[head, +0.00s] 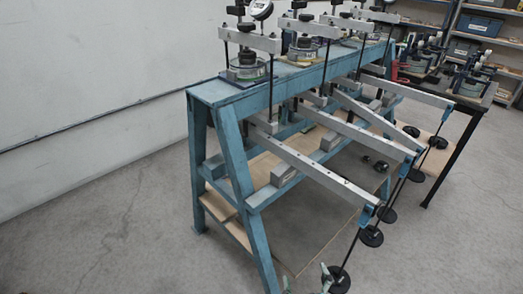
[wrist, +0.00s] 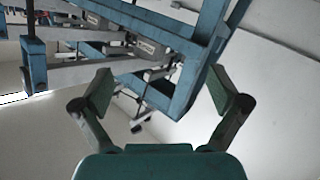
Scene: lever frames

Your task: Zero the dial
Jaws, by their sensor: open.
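A round dial gauge (head: 261,9) with a pale face stands at the top edge of the head view, above the nearest loading cell (head: 246,68) on a blue steel frame (head: 225,94). The face is cut by the picture edge and its reading is too small to tell. My gripper (wrist: 160,78) is open and empty in the wrist view, its two green-padded fingers wide apart. In the head view its fingertips (head: 307,281) show at the bottom edge, low and well apart from the dial. The wrist view shows the blue frame (wrist: 182,98) beyond the fingers, but no dial.
Several long grey lever arms (head: 315,170) stick out to the right of the frame, with hanging rods and black weight discs (head: 370,237) at their ends. A dark table (head: 465,98) with more devices stands behind. Open floor (head: 100,235) lies to the left.

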